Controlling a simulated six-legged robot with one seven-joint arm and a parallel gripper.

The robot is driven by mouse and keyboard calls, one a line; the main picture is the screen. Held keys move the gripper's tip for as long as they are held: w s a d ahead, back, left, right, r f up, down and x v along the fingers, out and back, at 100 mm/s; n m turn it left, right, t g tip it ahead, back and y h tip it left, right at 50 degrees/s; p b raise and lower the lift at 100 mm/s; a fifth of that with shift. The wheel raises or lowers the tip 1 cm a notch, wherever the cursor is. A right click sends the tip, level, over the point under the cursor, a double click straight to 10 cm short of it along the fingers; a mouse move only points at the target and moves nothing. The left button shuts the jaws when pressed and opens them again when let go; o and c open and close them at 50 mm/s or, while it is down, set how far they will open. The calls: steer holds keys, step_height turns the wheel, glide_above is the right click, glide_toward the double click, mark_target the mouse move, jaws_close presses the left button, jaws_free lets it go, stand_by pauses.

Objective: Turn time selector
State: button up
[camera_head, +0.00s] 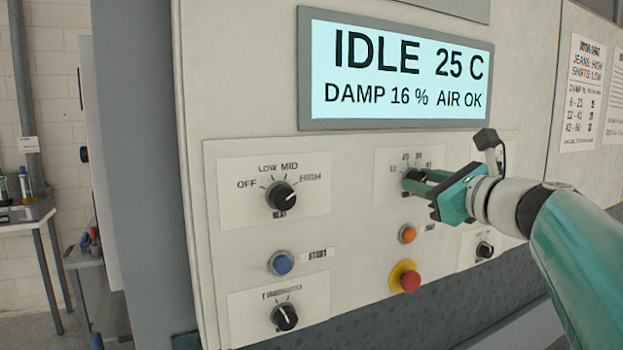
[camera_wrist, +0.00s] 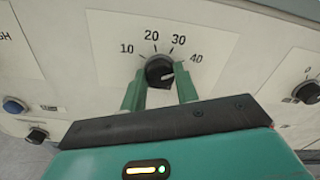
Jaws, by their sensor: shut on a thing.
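The time selector (camera_wrist: 158,69) is a black round knob under the marks 10, 20, 30 and 40. Its white pointer line faces right, toward the 40 side. My gripper (camera_wrist: 160,84) has one green finger on each side of the knob and is shut on it. In the head view my gripper (camera_head: 421,183) reaches the panel from the right and covers much of the time selector (camera_head: 409,177) and its plate. The display (camera_head: 400,75) reads IDLE, 25 C, DAMP 16 %, AIR OK.
Left on the panel are a heat knob (camera_head: 281,196), its pointer toward HIGH, a blue button (camera_head: 281,263) and a lower knob (camera_head: 285,316). Below my gripper are an orange button (camera_head: 407,233) and a red stop button (camera_head: 410,281). A printed chart (camera_head: 582,95) hangs at right.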

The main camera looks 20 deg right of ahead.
steer(key=shift+n, duration=0.3)
steer(key=n, duration=0.6)
steer(key=shift+f+n, duration=0.15)
steer(key=shift+n, duration=8.65)
steer(key=o, duration=0.9)
steer(key=shift+w, duration=0.1)
steer(key=shift+o, duration=0.4)
